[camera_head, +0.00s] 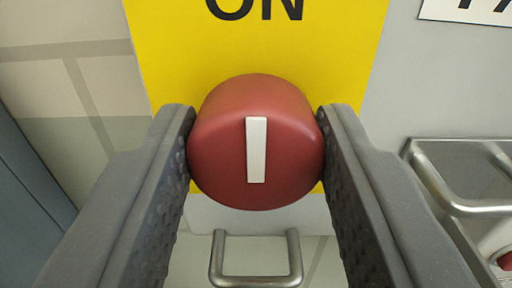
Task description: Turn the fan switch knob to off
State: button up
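The red fan switch knob (222,165) is round and sits in the middle of the view, in front of a yellow plate (167,50). A white bar (256,150) on its face stands almost upright, pointing up toward the black word "ON" on the plate. My gripper (256,145) has one dark grey finger on each side of the knob. Both fingertips appear to touch its sides, so the gripper looks closed on it. The lower part of the plate behind the knob is hidden.
A metal loop handle (256,281) sits below the knob. A metal rail frame (480,208) is at the right, close to my right finger, with a partly seen red and white object in it. A white sign (468,10) is cut off at the top right. Tiled wall lies at the left.

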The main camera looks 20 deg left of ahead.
jog(key=shift+n, duration=0.5)
jog(key=n+b, duration=0.1)
jog(key=n, duration=0.2)
jog(key=shift+b, duration=0.3)
jog(key=n+b, duration=0.1)
jog(key=n, duration=0.4)
jog(key=shift+a, duration=0.15)
jog(key=n, duration=0.4)
jog(key=shift+f+n, duration=0.2)
jog(key=shift+n, duration=0.2)
jog(key=shift+f+n+b, duration=0.1)
jog(key=shift+n+b, duration=0.3)
jog(key=shift+n, duration=1.6)
jog(key=shift+a+f, duration=0.1)
jog(key=o, duration=1)
jog(key=shift+a, duration=0.1)
jog(key=shift+s, duration=0.1)
